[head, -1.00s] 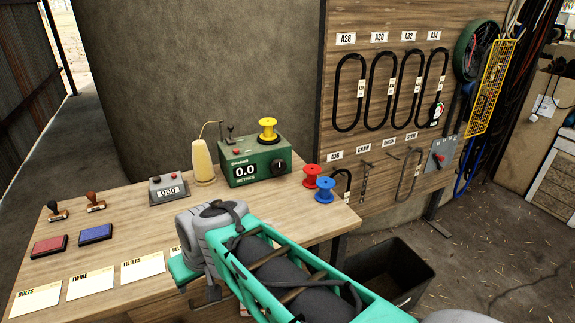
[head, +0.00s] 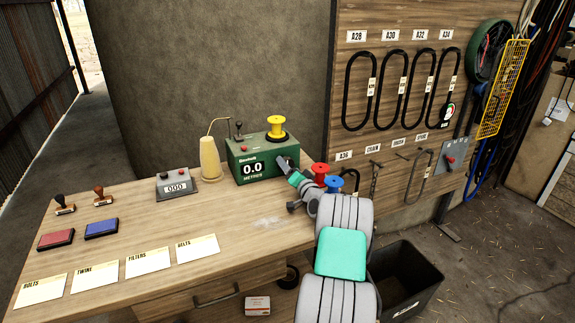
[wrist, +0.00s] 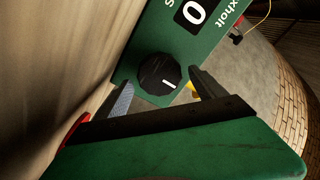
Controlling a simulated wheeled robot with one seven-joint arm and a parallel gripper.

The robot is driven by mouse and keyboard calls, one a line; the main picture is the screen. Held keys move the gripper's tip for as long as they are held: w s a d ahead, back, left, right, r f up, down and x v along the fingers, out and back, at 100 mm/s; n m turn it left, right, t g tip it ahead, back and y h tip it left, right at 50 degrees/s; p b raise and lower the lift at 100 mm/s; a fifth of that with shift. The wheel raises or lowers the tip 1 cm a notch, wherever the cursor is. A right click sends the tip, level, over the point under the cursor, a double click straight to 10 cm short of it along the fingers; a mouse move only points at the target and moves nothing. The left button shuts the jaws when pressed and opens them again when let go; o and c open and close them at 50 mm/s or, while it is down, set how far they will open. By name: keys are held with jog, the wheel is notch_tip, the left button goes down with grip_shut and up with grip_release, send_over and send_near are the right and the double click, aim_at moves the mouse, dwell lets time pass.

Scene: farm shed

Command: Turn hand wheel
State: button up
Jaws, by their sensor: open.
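The green metering box (head: 240,165) stands at the back right of the wooden bench, with its display reading 0.0. Its black round hand wheel (wrist: 158,72) with a white mark shows in the wrist view. In the head view my gripper (head: 285,166) is at the box's front right and mostly covers the wheel. In the wrist view my gripper (wrist: 162,80) is open, its two dark fingers on either side of the wheel. A gap shows between wheel and fingers; contact is not visible.
A red spool (head: 320,170) and a blue spool (head: 333,184) stand close beside my wrist. A twine cone (head: 210,160) and grey counter (head: 176,186) stand to the left.

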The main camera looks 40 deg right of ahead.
jog(key=shift+x, duration=1.2)
jog(key=c, duration=1.4)
